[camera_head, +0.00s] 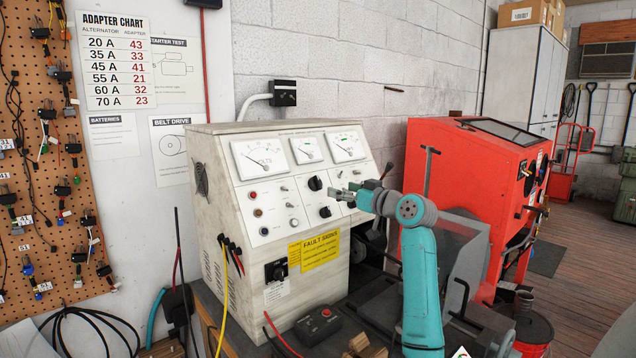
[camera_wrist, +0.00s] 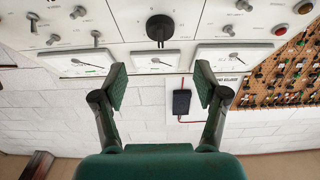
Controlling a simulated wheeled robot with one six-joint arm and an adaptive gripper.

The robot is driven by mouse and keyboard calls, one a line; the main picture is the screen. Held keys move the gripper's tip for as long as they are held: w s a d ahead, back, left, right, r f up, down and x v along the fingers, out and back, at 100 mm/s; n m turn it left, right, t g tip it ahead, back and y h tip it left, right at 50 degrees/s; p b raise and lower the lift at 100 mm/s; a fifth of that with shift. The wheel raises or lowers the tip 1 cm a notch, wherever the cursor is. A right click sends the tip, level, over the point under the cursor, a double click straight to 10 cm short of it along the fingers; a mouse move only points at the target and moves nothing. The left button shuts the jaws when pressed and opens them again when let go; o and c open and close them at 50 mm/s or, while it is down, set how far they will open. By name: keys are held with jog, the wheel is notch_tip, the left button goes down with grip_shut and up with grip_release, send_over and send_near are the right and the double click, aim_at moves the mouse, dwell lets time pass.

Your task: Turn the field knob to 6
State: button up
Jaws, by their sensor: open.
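The test bench (camera_head: 262,150) has a sloped white panel with three meters and several controls. A large black knob (camera_head: 315,183) sits below the middle meter, and it also shows at the top of the wrist view (camera_wrist: 160,28). Labels are too small to read, so I cannot tell which is the field knob. My gripper (camera_head: 345,192) is open and empty in front of the panel's right side. In the wrist view its fingers (camera_wrist: 160,88) are spread apart, clear of the knob.
Toggle switches (camera_wrist: 79,12) and indicator lamps (camera_wrist: 280,30) flank the knob. A yellow fault signs label (camera_head: 320,250) is below the panel. A red cabinet (camera_head: 450,170) stands right of the bench. Cables (camera_head: 224,290) hang at the bench's front left.

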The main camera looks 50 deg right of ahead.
aim_at(320, 182)
jog(key=x, duration=0.9)
jog(key=shift+w, duration=0.4)
jog(key=c, duration=1.2)
